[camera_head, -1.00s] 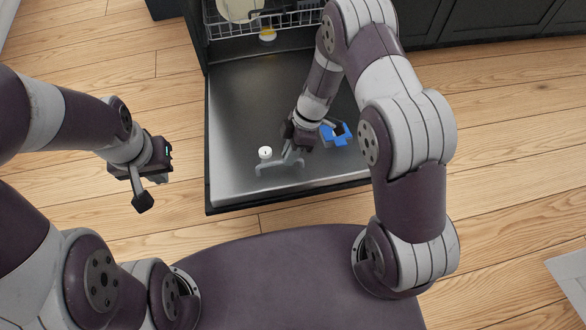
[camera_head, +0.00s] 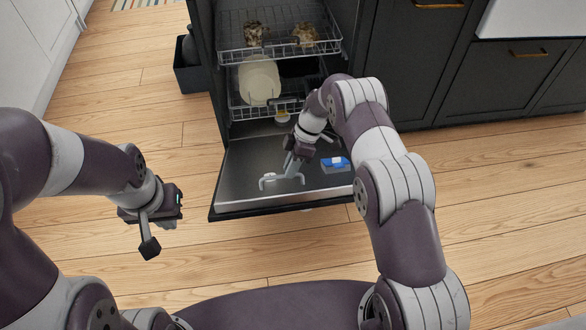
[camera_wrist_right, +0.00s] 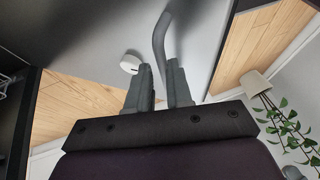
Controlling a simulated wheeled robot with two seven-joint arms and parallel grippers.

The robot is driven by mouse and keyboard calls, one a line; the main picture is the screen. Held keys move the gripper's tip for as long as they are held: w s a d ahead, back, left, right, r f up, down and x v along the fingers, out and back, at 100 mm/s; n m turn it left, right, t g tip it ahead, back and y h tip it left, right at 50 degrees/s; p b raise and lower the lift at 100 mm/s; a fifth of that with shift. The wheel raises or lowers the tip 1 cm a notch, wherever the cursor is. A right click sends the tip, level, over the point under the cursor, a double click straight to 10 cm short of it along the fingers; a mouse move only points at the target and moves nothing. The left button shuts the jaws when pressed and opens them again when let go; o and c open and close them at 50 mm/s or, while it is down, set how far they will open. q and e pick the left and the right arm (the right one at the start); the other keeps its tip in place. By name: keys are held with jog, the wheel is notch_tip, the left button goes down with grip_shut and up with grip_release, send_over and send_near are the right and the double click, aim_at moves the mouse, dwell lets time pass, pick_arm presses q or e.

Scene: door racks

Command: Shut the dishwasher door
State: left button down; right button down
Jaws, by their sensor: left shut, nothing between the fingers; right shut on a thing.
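The dishwasher door (camera_head: 245,165) hangs open and low in the head view, its steel inner face upward and its front edge toward me. A grey curved bar (camera_head: 283,179) stands out from that face; it also shows in the right wrist view (camera_wrist_right: 160,38). My right gripper (camera_head: 289,170) is over the door, its fingers shut on the bar's end; the exact contact is partly hidden. The fingers also show in the right wrist view (camera_wrist_right: 159,85). My left gripper (camera_head: 158,234) is shut and empty, left of the door over the floor.
A blue item (camera_head: 336,164) and a white round cap (camera_wrist_right: 131,62) are on the door's inner face. The lower rack (camera_head: 240,112) holds a pale plate; the upper rack (camera_head: 228,45) holds brown items. Dark cabinets (camera_head: 410,70) stand right.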

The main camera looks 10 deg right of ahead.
jog(key=shift+w+r+t, duration=0.2)
jog(key=shift+w+t, duration=0.1)
jog(key=shift+w, duration=0.5)
jog(key=c, duration=1.2)
grip_release()
jog(key=shift+w+f, duration=0.1)
jog(key=shift+f, duration=0.05)
jog(key=shift+o, duration=0.2)
jog(key=shift+w+a+f, duration=0.1)
jog(key=shift+w+f, duration=0.1)
pick_arm(q)
jog(key=shift+w, duration=0.35)
pick_arm(e)
jog(key=shift+s+r, duration=0.1)
